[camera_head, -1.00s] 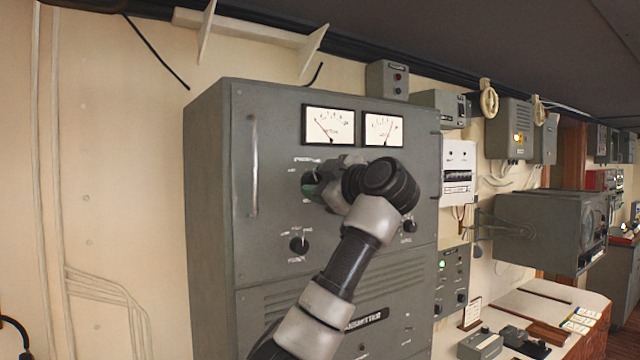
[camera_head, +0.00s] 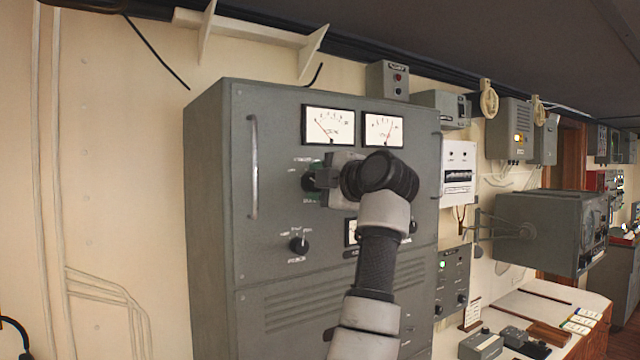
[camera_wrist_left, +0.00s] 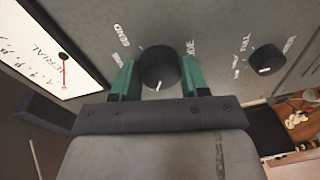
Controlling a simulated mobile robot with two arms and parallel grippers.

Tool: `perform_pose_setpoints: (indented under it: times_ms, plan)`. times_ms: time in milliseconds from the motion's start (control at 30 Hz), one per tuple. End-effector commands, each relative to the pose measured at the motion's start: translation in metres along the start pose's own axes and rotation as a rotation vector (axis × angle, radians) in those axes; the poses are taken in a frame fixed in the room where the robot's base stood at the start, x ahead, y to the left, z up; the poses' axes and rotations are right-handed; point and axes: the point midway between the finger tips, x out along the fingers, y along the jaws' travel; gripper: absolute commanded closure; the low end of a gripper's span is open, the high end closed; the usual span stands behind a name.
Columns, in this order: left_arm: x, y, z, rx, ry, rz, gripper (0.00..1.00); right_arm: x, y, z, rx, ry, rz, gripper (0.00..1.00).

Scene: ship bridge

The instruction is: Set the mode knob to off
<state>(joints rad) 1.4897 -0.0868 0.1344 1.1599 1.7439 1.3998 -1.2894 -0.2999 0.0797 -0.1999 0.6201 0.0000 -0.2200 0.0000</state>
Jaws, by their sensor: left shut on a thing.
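The mode knob (camera_head: 308,181) is a round black knob on the grey transmitter cabinet, below the left meter. In the left wrist view, the knob (camera_wrist_left: 158,66) sits between the two green fingers of my left gripper (camera_wrist_left: 160,76), which is shut on it. A white pointer mark shows on its lower edge in that view. The label "SEND" is at its upper left, and a label ending in "DE" is at its right. In the head view my left gripper (camera_head: 317,181) reaches it from the right, and the wrist hides other labels. My right gripper is not in view.
A second black knob (camera_wrist_left: 266,60) with a "FULL" label is beside the gripper in the wrist view. Two meters (camera_head: 352,127) are just above the wrist. Another knob (camera_head: 299,245) is below, and a vertical handle (camera_head: 253,166) is at the left.

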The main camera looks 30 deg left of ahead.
Motion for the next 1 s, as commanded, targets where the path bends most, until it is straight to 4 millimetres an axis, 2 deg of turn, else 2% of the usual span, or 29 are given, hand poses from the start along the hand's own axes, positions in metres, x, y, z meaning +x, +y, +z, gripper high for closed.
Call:
perform_pose_setpoints:
  times_ms: [500, 533, 700, 1000]
  plan:
    - [0.0006, -0.0035, 0.0013, -0.022, -0.002, -0.011, 0.79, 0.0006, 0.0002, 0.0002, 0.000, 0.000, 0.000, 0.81]
    - [0.0006, -0.0035, 0.0013, -0.022, -0.002, -0.011, 0.53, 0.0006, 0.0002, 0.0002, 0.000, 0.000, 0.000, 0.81]
    - [0.0005, -0.0025, 0.0009, -0.022, -0.002, -0.008, 0.30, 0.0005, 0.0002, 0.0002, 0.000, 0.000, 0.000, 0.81]
    - [-0.0024, -0.0019, 0.0008, -0.023, -0.003, -0.004, 0.30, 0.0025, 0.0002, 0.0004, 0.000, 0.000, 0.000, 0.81]
